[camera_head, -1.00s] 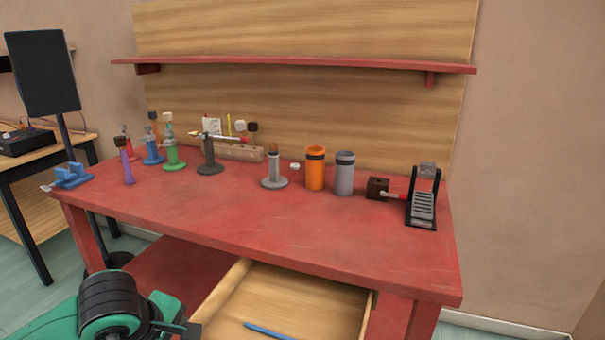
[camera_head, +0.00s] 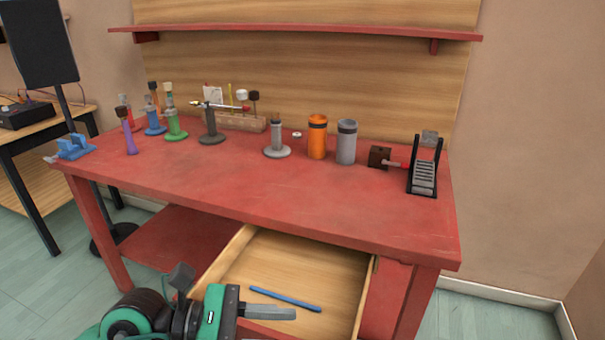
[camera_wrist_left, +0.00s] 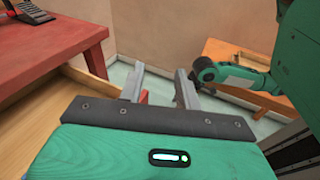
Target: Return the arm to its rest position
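My left gripper (camera_head: 290,314) is low in the head view, in front of the open drawer (camera_head: 238,250), with its fingers pointing right. In the left wrist view my left gripper (camera_wrist_left: 160,72) has its two grey fingers apart with nothing between them. Part of my right arm (camera_wrist_left: 240,78), green with a dark round joint, shows at the right of the left wrist view.
The red workbench (camera_head: 300,205) holds tool stands, an orange canister (camera_head: 317,138), a grey canister (camera_head: 346,143) and a black holder (camera_head: 423,172). A blue stick (camera_head: 285,299) lies in the drawer. Open floor (camera_head: 490,318) lies to the right.

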